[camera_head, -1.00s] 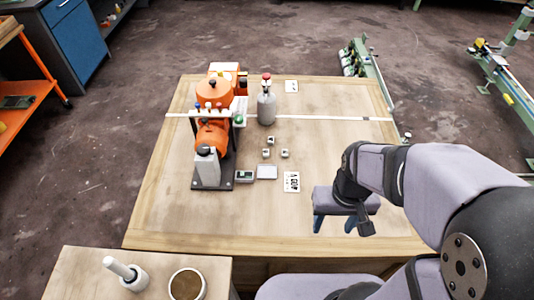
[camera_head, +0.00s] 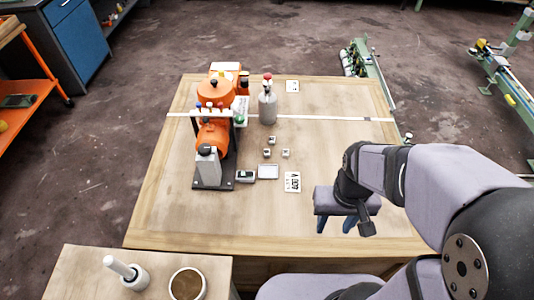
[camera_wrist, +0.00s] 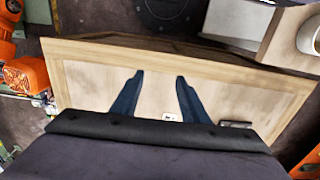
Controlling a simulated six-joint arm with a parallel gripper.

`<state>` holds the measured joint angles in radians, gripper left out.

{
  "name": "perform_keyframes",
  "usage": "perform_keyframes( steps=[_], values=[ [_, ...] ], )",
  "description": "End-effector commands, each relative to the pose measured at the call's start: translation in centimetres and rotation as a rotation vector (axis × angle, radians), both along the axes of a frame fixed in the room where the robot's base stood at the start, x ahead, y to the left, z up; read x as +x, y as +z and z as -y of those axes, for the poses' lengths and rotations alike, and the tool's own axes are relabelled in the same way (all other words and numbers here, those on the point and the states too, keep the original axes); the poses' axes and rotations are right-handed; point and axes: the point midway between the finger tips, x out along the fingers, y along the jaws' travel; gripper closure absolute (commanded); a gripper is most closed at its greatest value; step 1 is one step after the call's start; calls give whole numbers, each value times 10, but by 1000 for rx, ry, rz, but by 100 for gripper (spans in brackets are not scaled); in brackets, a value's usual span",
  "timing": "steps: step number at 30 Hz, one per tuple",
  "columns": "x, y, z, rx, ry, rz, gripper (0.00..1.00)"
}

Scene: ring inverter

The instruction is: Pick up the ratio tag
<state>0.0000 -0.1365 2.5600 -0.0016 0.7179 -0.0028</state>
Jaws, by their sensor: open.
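I cannot tell for sure which item is the ratio tag. The candidates are three small pale tags with dark marks on the table, a back one (camera_head: 273,139), a left one (camera_head: 267,153) and a right one (camera_head: 286,153). My gripper (camera_head: 335,226) is open and empty, above the table's front right part, nearer the front edge than the tags. Its two dark blue fingers also show apart in the wrist view (camera_wrist: 160,95). A small white item with a dark mark (camera_wrist: 169,117) shows beyond them there, between the fingers; its identity is unclear.
An orange machine (camera_head: 213,135) stands at left on the wooden table (camera_head: 230,225). The table's right side is mostly clear.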

Motion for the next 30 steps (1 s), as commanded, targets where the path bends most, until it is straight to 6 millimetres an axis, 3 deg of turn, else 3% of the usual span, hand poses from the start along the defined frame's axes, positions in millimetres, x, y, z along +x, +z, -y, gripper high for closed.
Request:
perform_keyframes(
  steps=[6,11,20,30],
  values=[
    [2,-3,-1,3,-12,6,59],
    [19,-21,-11,26,-114,53,59],
    [103,-84,-58,218,-662,259,59],
    [204,-136,-115,653,-1436,376,59]
  ],
)
